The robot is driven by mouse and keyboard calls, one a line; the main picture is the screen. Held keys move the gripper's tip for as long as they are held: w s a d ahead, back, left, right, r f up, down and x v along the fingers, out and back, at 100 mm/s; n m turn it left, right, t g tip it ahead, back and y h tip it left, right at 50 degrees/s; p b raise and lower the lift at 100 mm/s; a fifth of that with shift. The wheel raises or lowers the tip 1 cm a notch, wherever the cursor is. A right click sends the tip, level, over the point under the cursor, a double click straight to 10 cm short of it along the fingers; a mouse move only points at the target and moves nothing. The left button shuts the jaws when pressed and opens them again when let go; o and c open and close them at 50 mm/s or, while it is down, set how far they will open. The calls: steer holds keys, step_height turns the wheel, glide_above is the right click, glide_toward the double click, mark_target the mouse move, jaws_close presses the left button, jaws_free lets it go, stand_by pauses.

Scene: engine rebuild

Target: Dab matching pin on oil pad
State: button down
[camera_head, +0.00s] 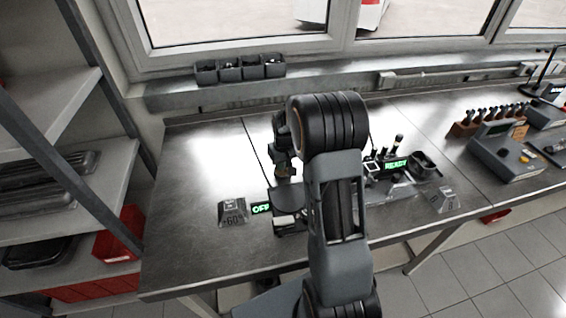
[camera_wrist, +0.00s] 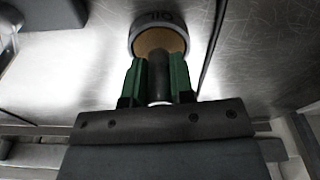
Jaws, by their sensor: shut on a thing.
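The oil pad (camera_wrist: 160,40) is a round grey dish with a tan pad and OIL lettered on its rim, at the top middle of the wrist view. My gripper (camera_wrist: 158,80) has green fingers shut on a dark, cylindrical pin (camera_wrist: 158,72). The pin's far end overlaps the near part of the tan pad in this view; I cannot tell whether it touches. In the head view my gripper (camera_head: 285,168) is over the middle of the bench, partly hidden by my arm. I cannot make out the oil pad there.
The metal bench (camera_head: 190,165) has clear room at left. A green OFF display (camera_head: 261,208) and a grey +60 block (camera_head: 233,212) stand near the front. Right of my arm are a READY display (camera_head: 396,165) and a wooden rack (camera_head: 463,129). Dark bins (camera_head: 240,70) sit on the sill.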

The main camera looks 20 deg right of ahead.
steer(key=shift+f+b, duration=0.65)
steer(key=shift+f, duration=0.25)
stand_by(1.5)
steer(key=shift+r, duration=0.1)
steer(key=shift+r+p, duration=2.25)
steer(key=shift+r, duration=1.25)
